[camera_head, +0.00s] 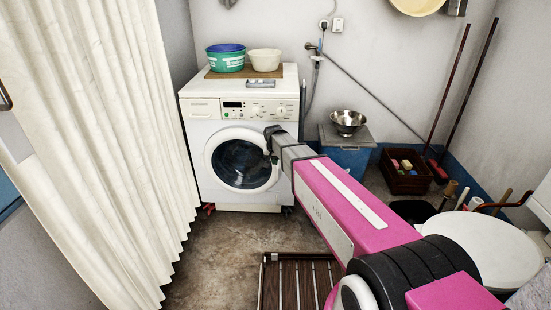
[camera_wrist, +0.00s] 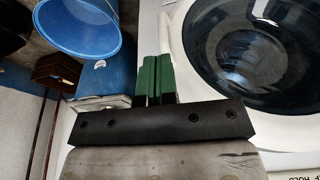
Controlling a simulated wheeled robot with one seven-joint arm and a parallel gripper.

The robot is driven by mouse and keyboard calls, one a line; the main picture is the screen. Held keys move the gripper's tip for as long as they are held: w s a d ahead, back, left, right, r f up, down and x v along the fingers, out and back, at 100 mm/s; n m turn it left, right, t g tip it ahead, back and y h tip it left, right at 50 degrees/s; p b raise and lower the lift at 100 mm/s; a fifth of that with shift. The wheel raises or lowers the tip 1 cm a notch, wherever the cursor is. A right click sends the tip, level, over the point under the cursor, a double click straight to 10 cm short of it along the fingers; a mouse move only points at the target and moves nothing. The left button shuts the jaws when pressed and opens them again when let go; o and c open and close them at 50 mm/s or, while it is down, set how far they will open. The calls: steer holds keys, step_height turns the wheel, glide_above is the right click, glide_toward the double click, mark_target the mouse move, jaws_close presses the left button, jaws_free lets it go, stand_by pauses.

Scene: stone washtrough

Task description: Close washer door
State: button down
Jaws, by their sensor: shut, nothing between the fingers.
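The white washer (camera_head: 240,110) stands against the back wall. Its round door (camera_head: 209,160), a white ring around dark glass (camera_head: 241,164), looks flush or nearly flush with the front; I cannot tell if it is latched. My gripper (camera_head: 270,142) is at the door's right edge and hides part of the rim there. In the wrist view the door's dark glass (camera_wrist: 262,48) fills the right side. The green fingers (camera_wrist: 155,78) of my gripper are together and empty, beside the white ring; I cannot tell if they touch it.
A green basin (camera_head: 225,62) and a cream basin (camera_head: 264,60) sit on the washer. A blue bin (camera_head: 350,160) with a steel bowl (camera_head: 348,120) is to the right. A pale curtain (camera_head: 95,140) hangs at left. A slatted wooden rack (camera_head: 290,285) lies in front; floor left of it is clear.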

mark_target(277, 169)
steer(key=shift+w+d+f, duration=0.15)
steer(key=shift+w+f, duration=1.2)
steer(key=shift+f, duration=0.3)
steer(key=shift+w+d+f, duration=0.15)
steer(key=shift+w+f, duration=1.15)
steer(key=shift+f, duration=0.3)
steer(key=shift+w, duration=0.1)
steer(key=w, duration=0.2)
steer(key=w+d, duration=0.1)
steer(key=w, duration=0.1)
steer(key=shift+w, duration=0.1)
